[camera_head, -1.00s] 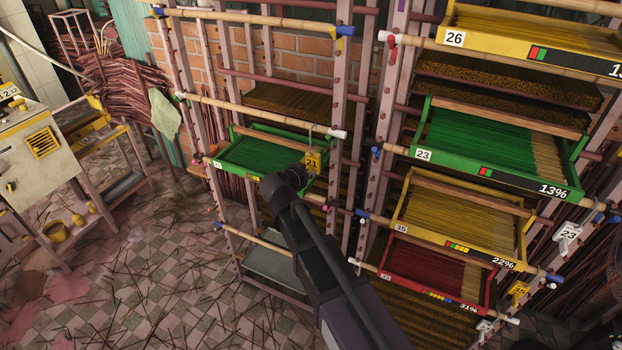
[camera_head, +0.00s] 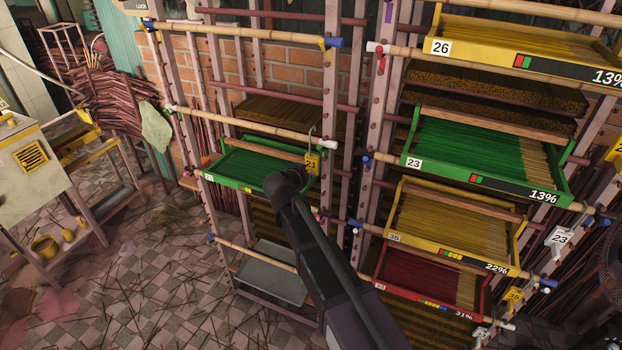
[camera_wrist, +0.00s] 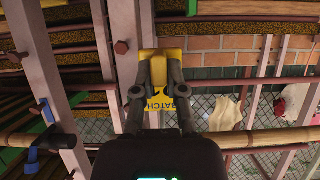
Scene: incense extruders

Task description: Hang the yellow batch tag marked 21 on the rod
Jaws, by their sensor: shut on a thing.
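The yellow batch tag marked 21 (camera_head: 313,162) is upright in the head view, with its grey wire hook rising above it. My gripper (camera_head: 303,174) is at the tag, its fingertips mostly hidden behind the dark wrist. In the wrist view my gripper (camera_wrist: 157,70) is shut on the yellow tag (camera_wrist: 182,92), whose "BATCH" lettering shows turned over. A bamboo rod (camera_head: 240,124) crosses the left rack and ends in a white cap. The hook overlaps the rod near that cap; I cannot tell whether it touches or hangs on it.
A green tray (camera_head: 216,177) lies in the left rack just below and left of the tag. Pink rack posts (camera_head: 330,100) stand close to the right. The right rack holds a green tray marked 23 (camera_head: 415,162). The tiled floor (camera_head: 140,250) at left has scattered sticks.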

